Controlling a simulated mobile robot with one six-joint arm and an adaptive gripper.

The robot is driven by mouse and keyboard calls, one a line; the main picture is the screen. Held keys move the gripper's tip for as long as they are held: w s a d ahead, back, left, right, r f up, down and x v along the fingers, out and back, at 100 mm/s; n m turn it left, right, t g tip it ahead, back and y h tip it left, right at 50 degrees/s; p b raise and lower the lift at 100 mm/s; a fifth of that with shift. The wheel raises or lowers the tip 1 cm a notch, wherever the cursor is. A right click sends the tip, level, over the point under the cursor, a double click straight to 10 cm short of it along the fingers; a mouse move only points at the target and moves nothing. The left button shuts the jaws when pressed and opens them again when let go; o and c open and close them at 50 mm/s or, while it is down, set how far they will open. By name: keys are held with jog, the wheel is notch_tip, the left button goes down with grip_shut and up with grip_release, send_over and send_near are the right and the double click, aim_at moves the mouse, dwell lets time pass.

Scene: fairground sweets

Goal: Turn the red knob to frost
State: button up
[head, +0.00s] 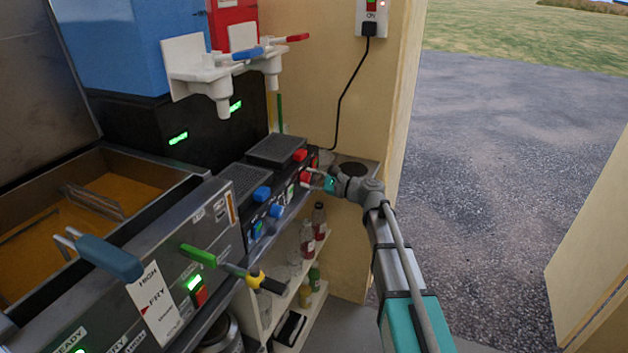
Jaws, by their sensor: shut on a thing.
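The red knob (305,176) is on the front panel of the black slush machine, at the right end of the counter. My gripper (308,178) reaches it from the right, with its fingers on either side of the knob, and is shut on it. The fingers hide part of the knob. The markings around it are too small to read, so I cannot tell which setting it points to.
Another red part (299,155) sits just above the knob, and blue knobs (275,211) are to its left. A fryer (160,270) with a green-handled lever (198,255) stands at the front left. A shelf with bottles (306,238) is below. Open ground lies to the right.

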jog(key=shift+s+a+f+m, duration=0.1)
jog(key=shift+s+f+m, duration=0.05)
jog(key=shift+s+m, duration=0.25)
jog(key=o, duration=1)
jog(key=shift+w, duration=0.1)
jog(key=shift+o, duration=0.8)
jog(key=shift+w, duration=0.1)
jog(key=v, duration=1.2)
